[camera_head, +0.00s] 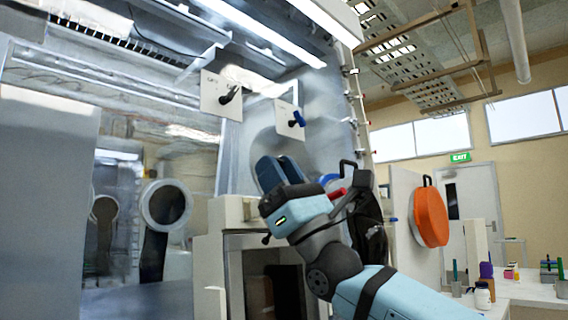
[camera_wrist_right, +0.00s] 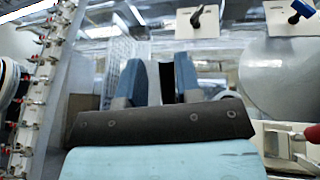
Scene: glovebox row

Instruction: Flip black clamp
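A black clamp handle (camera_head: 229,95) sits on a white square plate (camera_head: 217,97) high on the metal glovebox front. In the right wrist view the black clamp (camera_wrist_right: 196,17) is near the top, ahead of my fingers and slightly right of them. My right gripper (camera_head: 278,172) is below and right of the black clamp in the head view, apart from it. The wrist view shows its two blue fingers (camera_wrist_right: 160,82) spread with nothing held between them. My left gripper is not in view.
A blue clamp handle (camera_head: 298,119) is on a second white plate, right of the black one. A round port (camera_head: 166,204) is at left. A red handle (camera_wrist_right: 312,133) lies to the right of my gripper. An orange round case (camera_head: 430,217) hangs further right.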

